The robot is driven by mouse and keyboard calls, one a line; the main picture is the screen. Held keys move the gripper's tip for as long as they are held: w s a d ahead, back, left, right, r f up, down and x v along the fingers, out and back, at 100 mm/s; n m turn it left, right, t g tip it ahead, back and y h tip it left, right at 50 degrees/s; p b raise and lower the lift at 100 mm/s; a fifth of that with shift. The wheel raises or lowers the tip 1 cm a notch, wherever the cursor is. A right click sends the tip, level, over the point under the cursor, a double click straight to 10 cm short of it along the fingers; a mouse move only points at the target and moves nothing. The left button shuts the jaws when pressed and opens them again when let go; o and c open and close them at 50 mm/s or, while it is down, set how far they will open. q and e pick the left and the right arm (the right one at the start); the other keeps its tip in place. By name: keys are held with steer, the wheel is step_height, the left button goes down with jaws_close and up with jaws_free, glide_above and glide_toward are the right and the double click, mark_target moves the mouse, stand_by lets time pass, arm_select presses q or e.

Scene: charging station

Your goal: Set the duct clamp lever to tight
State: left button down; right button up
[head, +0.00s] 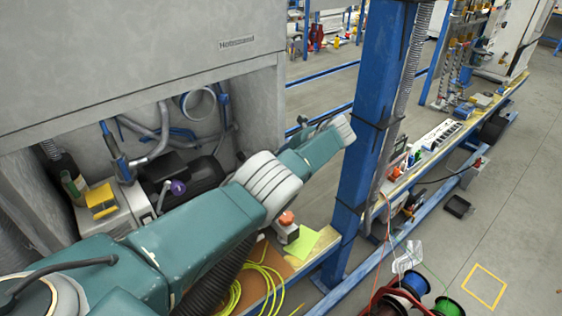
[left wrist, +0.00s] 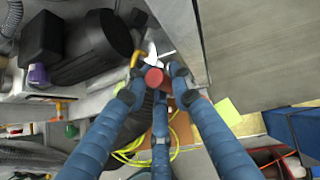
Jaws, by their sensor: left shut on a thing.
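My left gripper (left wrist: 154,84) has its blue fingers closed around a round red knob in the left wrist view. The red knob (left wrist: 154,77) seems to be the end of the duct clamp lever, seen nearly end-on. Its shaft and the clamp are hidden behind the knob and fingers, so I cannot tell the lever's setting. A yellow-orange curved piece (left wrist: 136,61) and a pale metal piece (left wrist: 152,54) lie just beyond it. My right gripper is not in view.
The grey cabinet (head: 140,45) overhangs a recess with pipes and a black motor-like body (left wrist: 98,45). A purple knob (head: 178,187) sits left of my arm. A red-topped box (head: 287,226), green sheet (head: 316,241) and yellow cable (head: 262,284) lie below. A blue post (head: 372,110) stands right.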

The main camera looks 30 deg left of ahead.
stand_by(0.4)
arm_select(q)
steer(key=c, duration=1.5)
jaws_free()
steer(key=shift+w+f, duration=0.1)
steer(key=shift+d, duration=0.1)
steer(key=v, duration=1.1)
steer(key=shift+d+r, duration=0.3)
